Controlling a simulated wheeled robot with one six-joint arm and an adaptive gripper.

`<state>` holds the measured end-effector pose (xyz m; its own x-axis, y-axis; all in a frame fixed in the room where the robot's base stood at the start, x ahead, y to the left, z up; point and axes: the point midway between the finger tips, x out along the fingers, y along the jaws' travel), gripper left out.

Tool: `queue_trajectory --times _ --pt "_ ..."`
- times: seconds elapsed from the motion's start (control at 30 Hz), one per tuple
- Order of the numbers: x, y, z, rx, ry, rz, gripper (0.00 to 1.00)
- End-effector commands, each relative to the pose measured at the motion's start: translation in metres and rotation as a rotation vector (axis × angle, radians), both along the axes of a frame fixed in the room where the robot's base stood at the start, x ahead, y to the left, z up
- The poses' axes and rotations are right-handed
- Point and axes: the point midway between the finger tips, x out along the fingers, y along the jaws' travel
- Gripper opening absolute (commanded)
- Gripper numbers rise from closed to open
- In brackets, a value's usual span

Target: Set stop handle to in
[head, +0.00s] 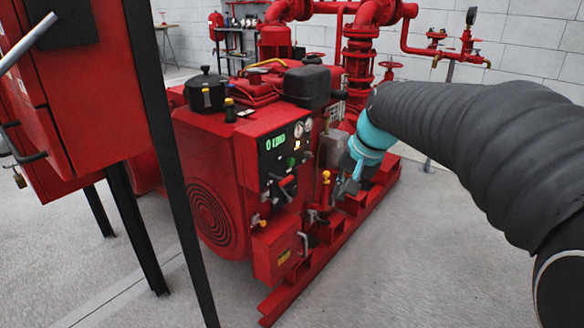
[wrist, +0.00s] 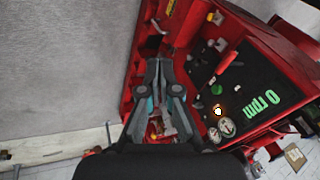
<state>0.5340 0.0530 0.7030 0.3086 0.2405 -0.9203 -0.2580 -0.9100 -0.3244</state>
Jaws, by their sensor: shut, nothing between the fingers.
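The red engine's black control panel (head: 284,160) carries a green "0 rpm" readout (head: 275,142) and a red-gripped lever (head: 287,181). This lever also shows in the wrist view (wrist: 230,59), right of my fingers. A silver handle (head: 303,243) sits on the red box below the panel. No label tells me which one is the stop handle. My gripper (head: 343,188) is right of the panel, partly hidden by its own wrist. In the wrist view its fingers (wrist: 160,60) are closed together and empty, apart from the panel's controls.
A yellow-topped red lever (head: 326,177) stands between the panel and my gripper. A red cabinet (head: 75,75) on black legs is at the left. Red pipes (head: 362,50) rise behind the engine. The grey floor (head: 400,270) in front is clear.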

Motion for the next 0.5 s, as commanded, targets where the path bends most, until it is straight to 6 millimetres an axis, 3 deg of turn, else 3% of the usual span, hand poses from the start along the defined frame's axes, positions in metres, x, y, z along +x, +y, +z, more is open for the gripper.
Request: queue_trajectory --times 0.03,0.1,0.2,0.33,0.5 --pt "0.022 0.007 0.005 0.043 0.007 -0.033 0.0" --pt "0.044 0.016 0.02 0.108 0.014 -0.083 0.0" --pt "0.063 0.028 0.048 0.193 0.015 -0.144 0.0" --pt "0.068 0.041 0.086 0.29 0.02 -0.216 0.0" --pt "0.063 0.045 0.084 0.327 0.071 -0.274 0.0"
